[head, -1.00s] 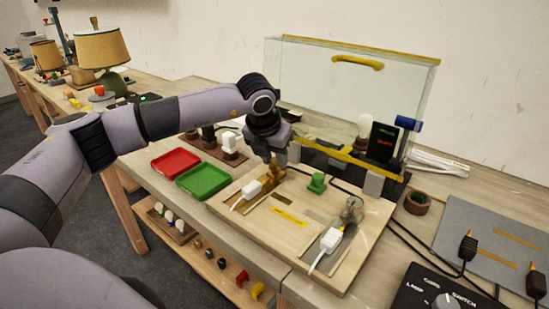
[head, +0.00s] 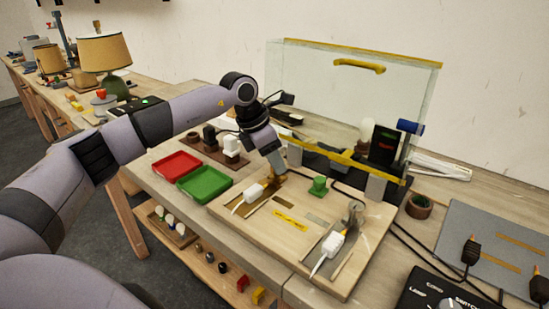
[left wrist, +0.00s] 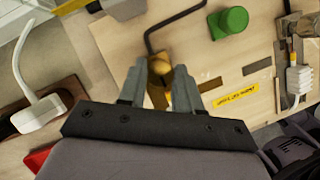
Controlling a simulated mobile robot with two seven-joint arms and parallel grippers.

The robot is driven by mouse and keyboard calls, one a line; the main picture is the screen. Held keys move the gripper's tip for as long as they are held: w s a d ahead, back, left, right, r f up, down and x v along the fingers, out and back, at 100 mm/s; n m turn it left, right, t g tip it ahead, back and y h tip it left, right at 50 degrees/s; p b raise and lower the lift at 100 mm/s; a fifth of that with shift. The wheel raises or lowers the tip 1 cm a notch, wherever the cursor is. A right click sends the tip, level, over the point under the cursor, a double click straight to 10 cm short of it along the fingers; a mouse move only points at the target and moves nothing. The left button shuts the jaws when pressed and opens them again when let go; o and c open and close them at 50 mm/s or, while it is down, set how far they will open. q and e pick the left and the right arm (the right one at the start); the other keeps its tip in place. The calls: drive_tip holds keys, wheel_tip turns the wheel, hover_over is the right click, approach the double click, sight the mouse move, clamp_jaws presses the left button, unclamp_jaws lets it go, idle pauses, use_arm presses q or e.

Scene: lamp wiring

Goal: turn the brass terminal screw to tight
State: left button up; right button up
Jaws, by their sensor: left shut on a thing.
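The brass terminal screw (left wrist: 160,66) shows as a round golden knob between the fingertips of my left gripper (left wrist: 160,80) in the left wrist view. In the head view my left gripper (head: 277,165) comes down on the brass part (head: 281,179) at the back left of the wooden board (head: 262,232). The gripper is shut on the screw, and its fingers partly hide it. A white plug (head: 254,192) with a lead lies beside the brass part. How far the screw is turned cannot be told. My right gripper is not in view.
A green knob (head: 319,186) stands right of the gripper. A silver terminal (head: 355,212) and a second white plug (head: 333,243) are at the board's right. A clear panel (head: 350,100) with a bulb (head: 367,133) stands behind. Red (head: 176,165) and green trays (head: 204,184) lie left.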

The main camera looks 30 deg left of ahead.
use_arm(q)
drive_tip(key=shift+m, duration=0.3)
drive_tip(key=shift+r, duration=0.1)
drive_tip(key=o, duration=1)
drive_tip(key=shift+o, duration=0.2)
drive_tip(key=v, duration=0.7)
drive_tip(key=shift+a, duration=0.15)
